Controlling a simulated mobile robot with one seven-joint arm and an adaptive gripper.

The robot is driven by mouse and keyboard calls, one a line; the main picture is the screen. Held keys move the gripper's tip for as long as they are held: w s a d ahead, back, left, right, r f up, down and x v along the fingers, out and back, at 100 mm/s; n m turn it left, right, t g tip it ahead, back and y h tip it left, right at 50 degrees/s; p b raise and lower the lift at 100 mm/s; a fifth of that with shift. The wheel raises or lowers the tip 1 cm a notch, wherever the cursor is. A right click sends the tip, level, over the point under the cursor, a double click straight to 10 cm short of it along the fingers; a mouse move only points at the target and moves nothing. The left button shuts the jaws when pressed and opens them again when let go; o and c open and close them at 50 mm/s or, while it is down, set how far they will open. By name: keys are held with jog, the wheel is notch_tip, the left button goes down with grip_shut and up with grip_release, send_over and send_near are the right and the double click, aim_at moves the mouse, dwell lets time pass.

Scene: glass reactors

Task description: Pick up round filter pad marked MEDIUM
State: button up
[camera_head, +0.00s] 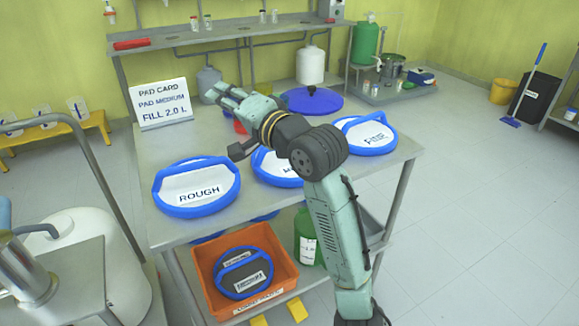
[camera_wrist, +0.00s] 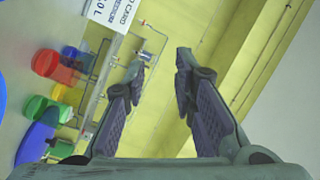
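The round pad (camera_head: 270,165) in the middle of the table has a blue rim and a white face. Its label starts with "M"; the rest is hidden behind my arm. A pad marked ROUGH (camera_head: 196,187) lies to its left, and one marked FINE (camera_head: 365,134) lies to its right, farther back. My gripper (camera_head: 228,94) is above the table, behind the middle pad and apart from it, pointing to the back left. In the wrist view my gripper (camera_wrist: 162,58) has its fingers spread with nothing between them. No pad marking shows in that view.
A card (camera_head: 160,103) reading PAD MEDIUM, FILL 2.0 L stands at the table's back left. A blue disc (camera_head: 312,101) and a white vessel (camera_head: 311,65) are at the back. An orange crate (camera_head: 283,287) below holds another blue-rimmed pad. A metal rail runs at left.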

jog(key=d+f+m+h, duration=0.1)
jog(key=d+f+m, duration=0.1)
jog(key=d, duration=0.4)
jog(key=d+f+m+g+h+b, duration=0.1)
jog(key=d+f+m+h, duration=0.1)
jog(key=d+f, duration=0.3)
jog(key=d+f+m+h, duration=0.1)
jog(key=d+f+m, duration=0.2)
jog(key=d, duration=0.4)
jog(key=shift+w+d+f+b, duration=0.1)
jog(key=shift+d+f+b, duration=0.15)
jog(key=shift+f+b, duration=0.15)
jog(key=shift+w+f+m+g+h, duration=0.2)
jog(key=shift+f+m+g+h, duration=0.05)
jog(key=shift+m+g+h, duration=0.05)
jog(key=p+x, duration=0.1)
jog(key=x, duration=0.3)
jog(key=shift+w+a, duration=0.2)
jog(key=shift+w, duration=0.05)
jog(key=p+x, duration=0.1)
jog(key=x, duration=0.4)
jog(key=shift+r+p, duration=0.2)
jog(key=shift+p, duration=0.2)
jog(key=shift+w+a+f, duration=0.2)
jog(key=shift+w+a, duration=0.05)
grip_shut()
